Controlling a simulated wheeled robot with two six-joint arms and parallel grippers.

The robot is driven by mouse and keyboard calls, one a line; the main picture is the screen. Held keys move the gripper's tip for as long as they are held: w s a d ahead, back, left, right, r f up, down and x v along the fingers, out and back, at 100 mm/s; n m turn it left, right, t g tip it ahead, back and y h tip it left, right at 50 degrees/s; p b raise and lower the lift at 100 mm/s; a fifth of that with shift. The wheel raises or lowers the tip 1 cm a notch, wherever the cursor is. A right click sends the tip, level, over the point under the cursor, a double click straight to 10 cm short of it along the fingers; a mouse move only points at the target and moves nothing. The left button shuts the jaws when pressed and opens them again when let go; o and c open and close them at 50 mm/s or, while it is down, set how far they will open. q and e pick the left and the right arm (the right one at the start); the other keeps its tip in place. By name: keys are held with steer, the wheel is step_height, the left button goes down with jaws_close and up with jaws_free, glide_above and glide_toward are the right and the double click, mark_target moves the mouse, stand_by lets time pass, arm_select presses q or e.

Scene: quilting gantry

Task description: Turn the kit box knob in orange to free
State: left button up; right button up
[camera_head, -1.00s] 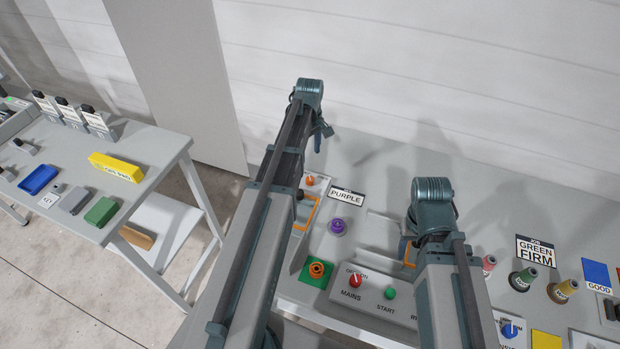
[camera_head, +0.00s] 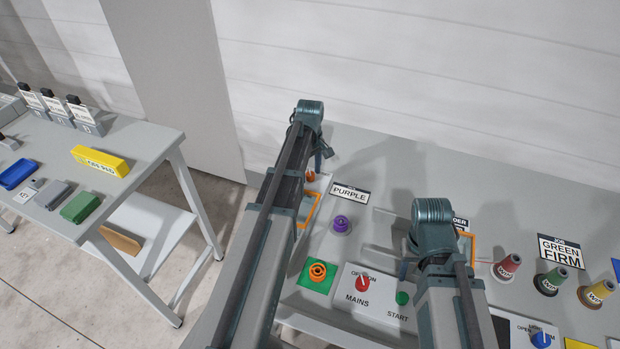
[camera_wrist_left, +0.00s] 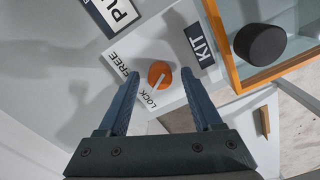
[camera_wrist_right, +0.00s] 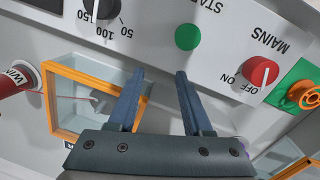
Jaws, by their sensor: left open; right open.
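The orange kit box knob (camera_wrist_left: 160,74) shows in the left wrist view on a pale panel, its white pointer towards the LOCK label (camera_wrist_left: 149,97). The FREE label (camera_wrist_left: 124,66) is to its upper left and the KIT label (camera_wrist_left: 199,46) to its right. My left gripper (camera_wrist_left: 160,78) is open, its fingers either side of the knob in the picture; I cannot tell whether they touch it. In the head view the knob (camera_head: 311,176) shows partly behind my left gripper (camera_head: 321,163). My right gripper (camera_wrist_right: 158,76) is open and empty above the control panel.
The orange-framed kit box (camera_wrist_left: 234,78) holds a dark round thing. In the right wrist view are a red MAINS knob (camera_wrist_right: 260,71), a green START button (camera_wrist_right: 188,37) and another orange-framed box (camera_wrist_right: 62,136). A purple knob (camera_head: 341,224) stands right of my left arm.

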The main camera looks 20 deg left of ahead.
arm_select(q)
jaws_close()
stand_by(0.4)
steer(key=shift+m, duration=0.4)
steer(key=m, duration=1.1)
stand_by(0.5)
